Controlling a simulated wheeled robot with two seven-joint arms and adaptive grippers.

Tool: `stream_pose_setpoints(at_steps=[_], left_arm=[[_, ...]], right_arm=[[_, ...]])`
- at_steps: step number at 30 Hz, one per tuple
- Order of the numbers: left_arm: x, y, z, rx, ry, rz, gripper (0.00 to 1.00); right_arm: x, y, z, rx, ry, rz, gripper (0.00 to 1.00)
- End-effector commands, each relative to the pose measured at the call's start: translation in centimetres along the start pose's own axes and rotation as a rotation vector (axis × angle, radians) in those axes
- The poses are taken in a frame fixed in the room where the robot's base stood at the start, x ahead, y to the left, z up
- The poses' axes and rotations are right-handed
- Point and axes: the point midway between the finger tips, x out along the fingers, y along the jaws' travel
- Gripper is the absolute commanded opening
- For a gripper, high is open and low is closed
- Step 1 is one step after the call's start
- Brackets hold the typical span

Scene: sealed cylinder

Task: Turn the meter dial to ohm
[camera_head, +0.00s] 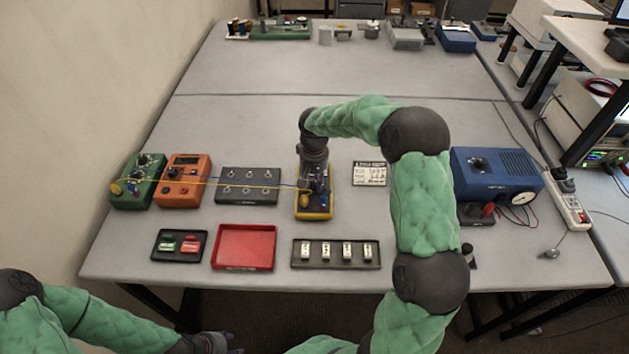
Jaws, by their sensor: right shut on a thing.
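The yellow meter (314,214) with a dark face lies on the grey table, near the middle of the front rows. My right arm reaches over from the right, and its gripper (316,184) points down onto the meter. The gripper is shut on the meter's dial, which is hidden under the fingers. The dial's pointer and its markings cannot be made out. My left gripper (222,343) is low at the bottom edge, in front of the table and away from the meter. Its fingers are too dark and small to read.
A yellow lead runs left from the meter past a grey switch box (248,186) to the orange box (182,181) and green box (139,181). A red tray (244,247) and a tray of white blocks (336,264) lie in front. A blue unit (497,174) stands right.

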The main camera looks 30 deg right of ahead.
Motion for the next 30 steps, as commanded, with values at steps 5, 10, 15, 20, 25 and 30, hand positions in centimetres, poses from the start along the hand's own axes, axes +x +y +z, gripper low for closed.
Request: stream_pose_setpoints(at_steps=[5,10,15,20,25,30], left_arm=[[0.0,0.0,0.0,0.0,0.0,0.0,0.48],[0.0,0.0,0.0,0.0,0.0,0.0,0.48],[0.0,0.0,0.0,0.0,0.0,0.0,0.48],[0.0,0.0,0.0,0.0,0.0,0.0,0.48],[0.0,0.0,0.0,0.0,0.0,0.0,0.48],[0.0,0.0,0.0,0.0,0.0,0.0,0.48]], right_arm=[[-0.2,0.0,-0.3,0.0,0.009,-0.001,0.54],[-0.1,0.0,-0.2,0.0,0.005,-0.001,0.54],[-0.5,0.0,-0.2,0.0,0.005,-0.001,0.54],[-2.4,0.0,-0.2,-0.001,0.007,-0.001,0.54],[-5.8,0.0,-0.3,-0.001,0.01,-0.001,0.54],[-8.9,0.0,-0.2,0.0,0.009,-0.002,0.54]])
